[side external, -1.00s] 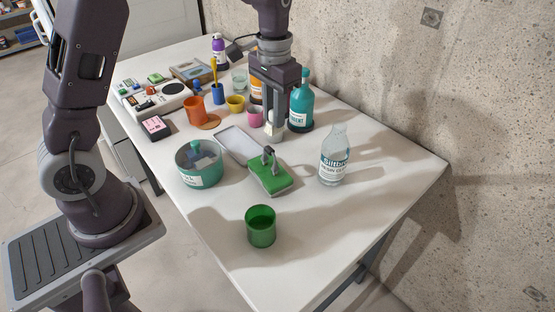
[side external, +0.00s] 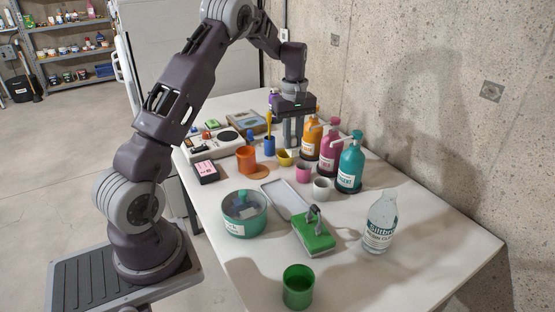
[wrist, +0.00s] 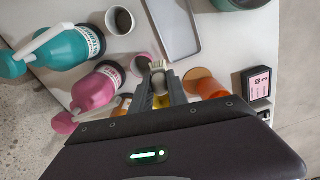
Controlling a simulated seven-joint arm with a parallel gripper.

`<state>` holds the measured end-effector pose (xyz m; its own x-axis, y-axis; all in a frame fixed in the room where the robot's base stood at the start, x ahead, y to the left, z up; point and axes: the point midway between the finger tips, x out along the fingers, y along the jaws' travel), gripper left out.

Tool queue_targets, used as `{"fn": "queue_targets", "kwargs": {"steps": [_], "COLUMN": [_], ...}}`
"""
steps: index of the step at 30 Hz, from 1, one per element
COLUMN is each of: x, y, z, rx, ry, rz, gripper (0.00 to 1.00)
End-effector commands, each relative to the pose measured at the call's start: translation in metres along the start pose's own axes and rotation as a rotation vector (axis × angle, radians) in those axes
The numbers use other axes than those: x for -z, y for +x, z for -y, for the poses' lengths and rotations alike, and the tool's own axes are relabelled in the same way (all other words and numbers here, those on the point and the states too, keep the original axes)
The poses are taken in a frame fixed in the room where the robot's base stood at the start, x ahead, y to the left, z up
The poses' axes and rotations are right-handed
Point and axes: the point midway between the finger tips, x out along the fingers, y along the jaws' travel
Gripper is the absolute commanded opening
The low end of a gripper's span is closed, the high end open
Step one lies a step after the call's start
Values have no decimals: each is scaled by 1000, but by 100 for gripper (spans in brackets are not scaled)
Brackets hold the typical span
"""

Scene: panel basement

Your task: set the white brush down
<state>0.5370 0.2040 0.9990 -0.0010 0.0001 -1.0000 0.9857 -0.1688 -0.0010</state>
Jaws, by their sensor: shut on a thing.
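My gripper (side external: 291,143) points down at the back of the white table, beside the yellow cup (side external: 284,157) and in front of the orange bottle. In the wrist view my gripper (wrist: 159,85) is shut on the white brush (wrist: 158,66), whose pale bristles show between the fingertips. The rest of the brush is hidden by the fingers. In the side external view the brush cannot be made out, and I cannot tell whether it touches anything.
Orange (side external: 311,133), pink (side external: 329,151) and teal (side external: 350,165) pump bottles stand right of my gripper. Pink (side external: 303,172) and white (side external: 321,189) cups stand in front. A blue cup (side external: 269,146) and orange cup (side external: 246,159) are left. A grey tray (side external: 286,196) lies nearer.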

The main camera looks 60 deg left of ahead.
Motion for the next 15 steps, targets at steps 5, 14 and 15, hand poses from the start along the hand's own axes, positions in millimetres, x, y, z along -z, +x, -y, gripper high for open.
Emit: {"fn": "queue_targets", "kwargs": {"steps": [5, 14, 15], "x": [24, 25, 25], "y": [14, 71, 77], "z": [7, 7, 7], "rx": [2, 1, 2], "ry": [-166, -172, -172], "rz": [3, 2, 2], "gripper": [0, 0, 0]}}
